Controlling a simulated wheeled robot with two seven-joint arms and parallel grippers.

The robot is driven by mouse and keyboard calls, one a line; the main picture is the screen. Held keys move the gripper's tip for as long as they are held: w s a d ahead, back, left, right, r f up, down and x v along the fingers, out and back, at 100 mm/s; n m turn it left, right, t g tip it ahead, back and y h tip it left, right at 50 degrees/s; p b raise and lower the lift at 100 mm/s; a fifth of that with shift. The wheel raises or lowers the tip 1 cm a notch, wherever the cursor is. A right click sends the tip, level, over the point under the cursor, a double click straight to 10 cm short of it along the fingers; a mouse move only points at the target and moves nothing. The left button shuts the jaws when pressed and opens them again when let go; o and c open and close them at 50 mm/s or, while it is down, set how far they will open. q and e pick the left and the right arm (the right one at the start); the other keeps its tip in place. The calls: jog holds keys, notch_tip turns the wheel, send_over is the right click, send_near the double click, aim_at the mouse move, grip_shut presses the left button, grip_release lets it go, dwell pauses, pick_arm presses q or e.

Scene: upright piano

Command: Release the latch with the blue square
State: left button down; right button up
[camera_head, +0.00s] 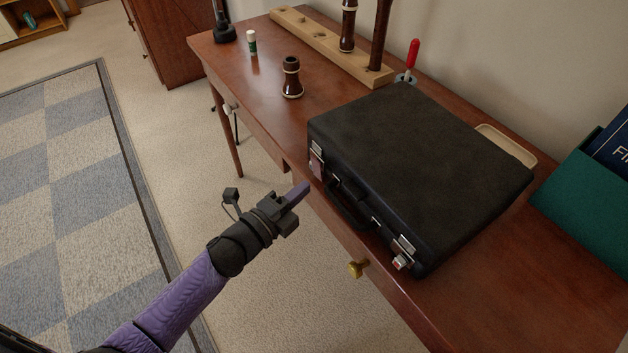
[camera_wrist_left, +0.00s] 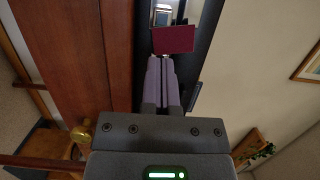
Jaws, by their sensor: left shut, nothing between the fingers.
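A black briefcase (camera_head: 420,165) lies closed on the wooden desk, its handle (camera_head: 348,207) facing the front edge. A silver latch (camera_head: 316,158) is at its left front end, with a dark reddish plate below it. A second silver latch (camera_head: 402,252) with a small red mark is at the right front end. I cannot make out a blue square on either. My left gripper (camera_head: 301,191) is shut and empty, just in front of the left latch. In the left wrist view its fingertips (camera_wrist_left: 161,61) point at a dark red plate (camera_wrist_left: 174,39), with a silver latch (camera_wrist_left: 162,16) beyond. Contact is unclear.
On the desk (camera_head: 520,270) are a dark wooden instrument piece (camera_head: 291,78), a small white-capped tube (camera_head: 252,44) and a wooden stand (camera_head: 318,38). A red-handled tool (camera_head: 412,54) stands behind the case. A brass knob (camera_head: 357,269) sticks out from the desk front.

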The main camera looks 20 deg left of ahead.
aim_at(312, 168)
pick_arm(q)
jog(key=x, duration=0.2)
jog(key=shift+w+d+f+b, duration=0.15)
jog(key=shift+w+b, duration=0.15)
jog(key=shift+w, duration=0.05)
jog(key=shift+w+d, duration=0.25)
jog(key=shift+w, duration=0.2)
pick_arm(e)
jog(key=shift+a+f, duration=0.45)
jog(key=shift+f, duration=0.15)
pick_arm(q)
jog(key=shift+w+a+b, duration=0.3)
jog(key=shift+w+a, duration=0.45)
jog(key=shift+a, duration=0.15)
pick_arm(e)
jog(key=shift+s+d+f, duration=0.15)
jog(key=shift+d, duration=0.25)
